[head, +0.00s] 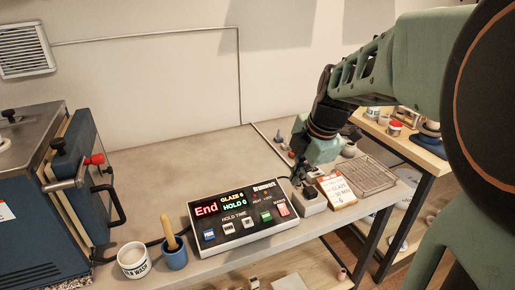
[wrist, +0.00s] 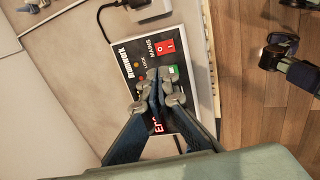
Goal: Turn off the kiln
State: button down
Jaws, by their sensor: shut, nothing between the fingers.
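The kiln controller (head: 245,237) is a black-faced box on the bench, with a lit display reading "End", "GLAZE 6" and "HOLD 0". Its red MAINS switch (head: 283,210) is at the right end and shows in the wrist view (wrist: 166,47); I cannot tell which way it is rocked. The blue kiln (head: 30,230) stands at the far left. My gripper (wrist: 160,80) is shut and empty, its tips over the controller face just below the switch in the wrist view, hiding part of the buttons and display. In the head view my gripper (head: 301,180) is behind the controller's right end.
A power plug block (head: 313,203) with a cable is right of the controller. A glaze card (head: 338,190) and a ribbed tray (head: 370,174) lie beyond it. A white cup (head: 133,260) and a blue pot (head: 175,257) with a wooden tool stand left. The bench behind is clear.

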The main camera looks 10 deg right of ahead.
aim_at(283, 206)
jog(key=shift+d, duration=0.1)
jog(key=x, duration=1.4)
jog(key=shift+w+f+b, duration=0.1)
jog(key=shift+f+b, duration=0.2)
jog(key=shift+b, duration=0.2)
jog(key=shift+w+f, duration=0.1)
jog(key=shift+w, duration=0.1)
jog(key=shift+s, duration=0.15)
